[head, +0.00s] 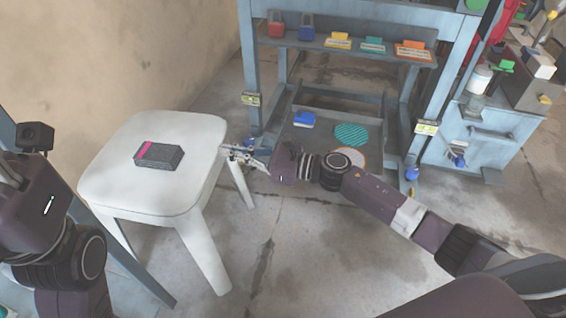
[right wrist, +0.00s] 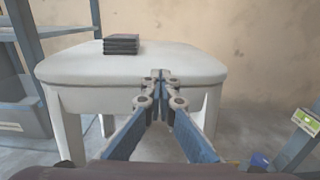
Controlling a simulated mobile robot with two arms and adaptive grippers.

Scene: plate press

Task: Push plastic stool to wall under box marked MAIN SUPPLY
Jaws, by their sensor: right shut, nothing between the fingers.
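The white plastic stool (head: 170,190) stands upright on the floor at the left in the head view, near the beige wall. A dark block with a pink stripe (head: 158,155) lies on its seat. My right gripper (head: 228,150) is shut and empty, its tips at the stool's right edge. In the right wrist view the shut fingertips (right wrist: 161,78) overlap the stool's rim (right wrist: 100,72); I cannot tell if they touch it. My left gripper is not visible; only the left arm shows at the left edge. The box marked MAIN SUPPLY is not in view.
A blue-grey metal rack (head: 250,70) with coloured items stands right of the stool. A blue-grey cabinet (head: 480,140) stands at the far right. A beige wall (head: 110,50) runs behind the stool. The floor (head: 300,260) in front is clear.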

